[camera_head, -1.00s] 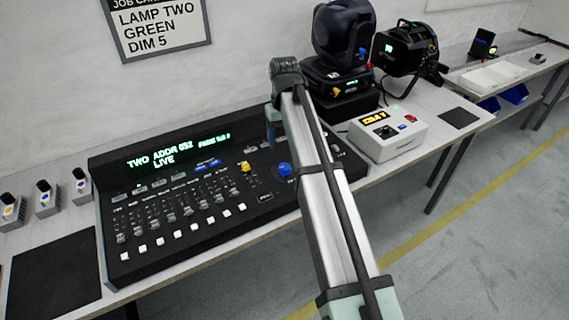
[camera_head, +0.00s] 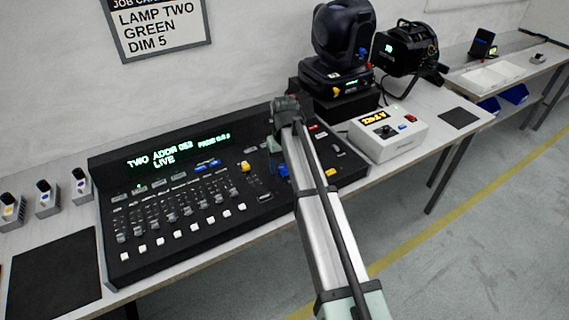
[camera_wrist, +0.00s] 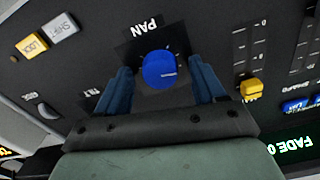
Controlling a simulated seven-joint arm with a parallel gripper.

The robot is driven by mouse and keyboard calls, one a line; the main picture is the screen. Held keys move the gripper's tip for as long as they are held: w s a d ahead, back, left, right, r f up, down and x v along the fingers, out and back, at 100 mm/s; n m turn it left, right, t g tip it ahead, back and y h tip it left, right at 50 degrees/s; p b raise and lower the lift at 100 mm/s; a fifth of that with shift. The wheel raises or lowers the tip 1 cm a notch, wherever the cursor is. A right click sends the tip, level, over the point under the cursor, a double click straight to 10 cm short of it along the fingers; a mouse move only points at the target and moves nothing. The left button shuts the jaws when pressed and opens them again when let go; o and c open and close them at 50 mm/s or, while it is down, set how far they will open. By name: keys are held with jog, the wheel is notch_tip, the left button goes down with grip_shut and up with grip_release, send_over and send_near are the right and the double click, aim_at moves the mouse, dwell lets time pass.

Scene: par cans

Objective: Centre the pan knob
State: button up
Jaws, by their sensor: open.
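The pan knob (camera_wrist: 160,70) is a round blue knob on the black lighting desk, under a PAN label in the wrist view. A small light pointer mark shows near its lower right edge there. My gripper (camera_wrist: 160,85) is open, with one blue finger on either side of the knob; I cannot tell whether they touch it. In the head view the knob (camera_head: 283,170) is partly hidden behind my arm. The desk (camera_head: 110,240) has a lit display (camera_head: 180,152) reading TWO ADDR 052 and LIVE.
A yellow-capped control (camera_wrist: 251,90) sits beside the knob. A grey-white box (camera_head: 395,145) with a small display stands to the right, and a black moving-head lamp (camera_head: 345,45) stands behind. A card (camera_head: 160,25) reads LAMP TWO GREEN DIM 5.

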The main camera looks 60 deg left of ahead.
jog(key=c, duration=1.1)
jog(key=shift+o, duration=0.2)
jog(key=m, duration=0.7)
jog(key=shift+m, duration=0.3)
jog(key=m, duration=0.4)
jog(key=shift+m, duration=2.1)
